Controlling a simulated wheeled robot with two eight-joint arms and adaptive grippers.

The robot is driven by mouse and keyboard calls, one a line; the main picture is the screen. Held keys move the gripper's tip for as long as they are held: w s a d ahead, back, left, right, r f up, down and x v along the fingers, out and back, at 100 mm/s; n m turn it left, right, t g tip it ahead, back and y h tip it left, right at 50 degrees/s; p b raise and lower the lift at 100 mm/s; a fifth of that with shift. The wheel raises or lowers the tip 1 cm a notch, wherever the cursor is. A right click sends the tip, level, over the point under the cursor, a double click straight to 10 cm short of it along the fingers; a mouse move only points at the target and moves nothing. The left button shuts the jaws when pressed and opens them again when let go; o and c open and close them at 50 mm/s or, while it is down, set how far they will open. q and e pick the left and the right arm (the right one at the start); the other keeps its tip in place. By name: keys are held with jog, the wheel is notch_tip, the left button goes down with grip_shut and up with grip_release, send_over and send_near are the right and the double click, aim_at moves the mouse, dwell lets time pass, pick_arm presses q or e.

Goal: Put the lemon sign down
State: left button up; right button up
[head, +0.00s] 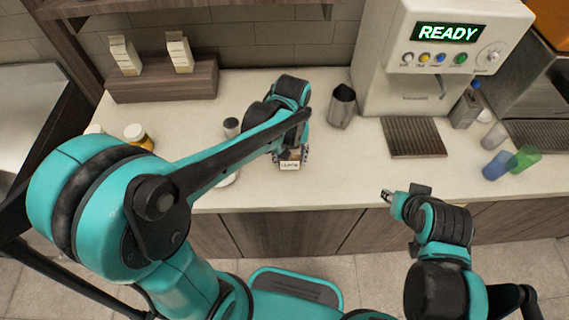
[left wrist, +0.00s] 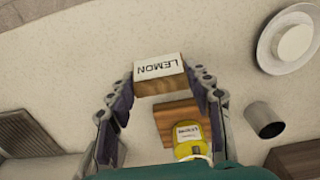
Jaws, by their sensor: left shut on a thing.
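The lemon sign is a small wooden block with a white face reading LEMON. It is held between the fingers of my left gripper (left wrist: 160,95), and its face (left wrist: 158,67) shows upside down in the left wrist view. In the head view the sign (head: 290,165) is low at the counter's front part, under my left gripper (head: 291,154). I cannot tell whether it touches the counter. My right gripper (head: 388,196) is at the counter's front edge, apart from the sign; its fingers are too small to read.
A yellow labelled container (left wrist: 190,132) and a wooden block (left wrist: 178,112) are just beyond the sign. A white saucer (left wrist: 268,50) and a metal cup (left wrist: 264,120) are nearby. A steel pitcher (head: 342,106) and drip tray (head: 412,138) stand right. Counter between sign and tray is clear.

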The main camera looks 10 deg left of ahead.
aim_at(281, 161)
pick_arm(q)
jog(key=w+a+f, duration=0.1)
jog(key=w+a+f+b, duration=0.1)
jog(key=a, duration=0.1)
jog(key=shift+w+a+f, duration=0.1)
jog(key=shift+w+f, duration=0.05)
jog(key=shift+f, duration=0.2)
notch_tip(281, 161, down, 4)
jog(key=shift+r+b, duration=0.1)
jog(key=shift+b, duration=0.7)
jog(key=shift+r, duration=0.1)
jog(key=shift+f, duration=0.25)
jog(key=o, duration=0.9)
jog(key=shift+r, duration=0.1)
